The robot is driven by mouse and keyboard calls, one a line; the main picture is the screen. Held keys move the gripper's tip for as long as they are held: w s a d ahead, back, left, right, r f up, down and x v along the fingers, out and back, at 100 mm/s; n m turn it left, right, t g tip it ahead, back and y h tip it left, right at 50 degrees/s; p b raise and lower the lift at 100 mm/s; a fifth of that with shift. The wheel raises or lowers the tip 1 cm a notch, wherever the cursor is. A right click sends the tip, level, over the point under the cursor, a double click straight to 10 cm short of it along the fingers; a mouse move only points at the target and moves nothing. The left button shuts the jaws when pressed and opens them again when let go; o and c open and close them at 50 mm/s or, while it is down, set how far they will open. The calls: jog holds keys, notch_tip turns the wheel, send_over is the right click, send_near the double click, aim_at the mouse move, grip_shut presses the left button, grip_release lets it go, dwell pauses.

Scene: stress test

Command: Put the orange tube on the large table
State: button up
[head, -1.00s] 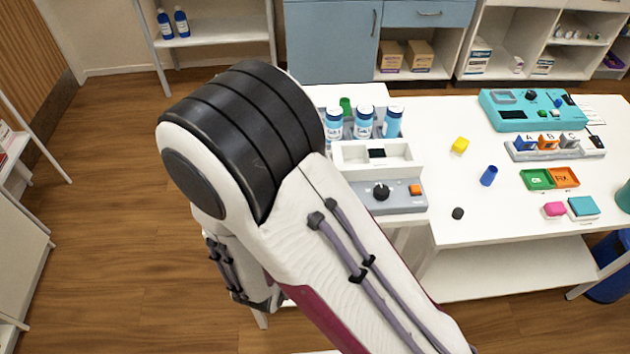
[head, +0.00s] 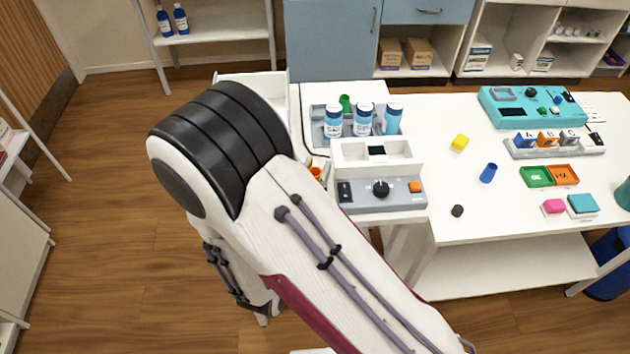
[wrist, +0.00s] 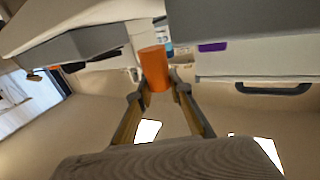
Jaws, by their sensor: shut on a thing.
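The orange tube (wrist: 154,68) is upright in the wrist view, between the two fingertips of my gripper (wrist: 158,92). The gripper is shut on its lower part. In the head view my arm hides the gripper. A small orange patch shows beside my arm there, but I cannot tell whether it is the tube. The large table (head: 520,220) is the white one at the right of the head view.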

jog(key=shift+f, duration=1.75)
jog(key=shift+f, duration=0.15)
jog(key=o, duration=0.9)
jog(key=shift+s+r, duration=0.1)
jog(key=shift+r, duration=0.1)
jog(key=v, duration=1.2)
jog(key=shift+o, duration=0.8)
